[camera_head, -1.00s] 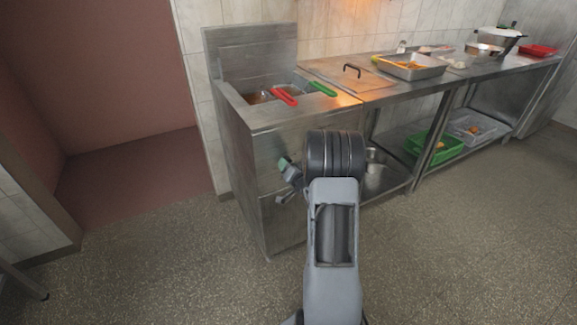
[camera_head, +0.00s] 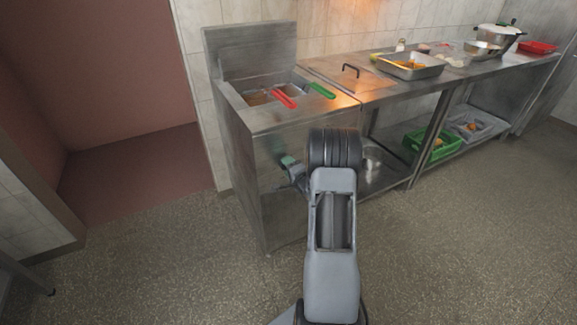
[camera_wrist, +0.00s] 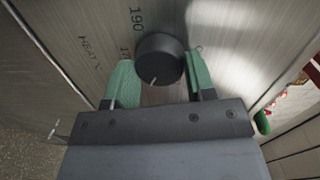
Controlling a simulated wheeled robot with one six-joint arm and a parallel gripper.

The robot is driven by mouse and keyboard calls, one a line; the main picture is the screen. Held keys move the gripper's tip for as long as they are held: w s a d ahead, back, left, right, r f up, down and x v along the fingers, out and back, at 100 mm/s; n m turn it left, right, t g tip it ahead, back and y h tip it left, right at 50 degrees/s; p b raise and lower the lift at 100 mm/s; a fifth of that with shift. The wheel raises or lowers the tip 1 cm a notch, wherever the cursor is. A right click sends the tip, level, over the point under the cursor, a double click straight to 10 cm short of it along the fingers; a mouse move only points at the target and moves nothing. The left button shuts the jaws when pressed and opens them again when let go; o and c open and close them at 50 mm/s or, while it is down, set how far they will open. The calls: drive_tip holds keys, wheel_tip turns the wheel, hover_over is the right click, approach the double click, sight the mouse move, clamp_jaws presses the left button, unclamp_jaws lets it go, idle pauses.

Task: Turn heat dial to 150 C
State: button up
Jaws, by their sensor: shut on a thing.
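The heat dial (camera_wrist: 160,58) is a round black knob with a short pale pointer line near its lower edge. It sits on the brushed steel front panel (camera_wrist: 85,25), which is marked "HEAT" and "190"; another number beside the dial is partly hidden. My gripper (camera_wrist: 158,66) has its two green-padded fingers on either side of the dial, shut on it. In the head view my gripper (camera_head: 289,165) is against the front of the steel fryer (camera_head: 236,150), and the dial is hidden there.
Two fryer baskets with a red handle (camera_head: 284,98) and a green handle (camera_head: 322,90) sit in the fryer top. A steel counter with a tray (camera_head: 411,66) runs right. A green crate (camera_head: 431,146) stands on its lower shelf. The floor on the left is clear.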

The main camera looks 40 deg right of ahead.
drive_tip(key=shift+m, duration=0.4)
drive_tip(key=o, duration=0.9)
drive_tip(key=shift+s, duration=0.1)
drive_tip(key=s, duration=0.4)
drive_tip(key=s+a, duration=0.1)
drive_tip(key=s, duration=0.4)
drive_tip(key=s+r+p, duration=0.1)
drive_tip(key=s, duration=0.3)
drive_tip(key=shift+s+a, duration=0.15)
drive_tip(key=shift+s, duration=0.15)
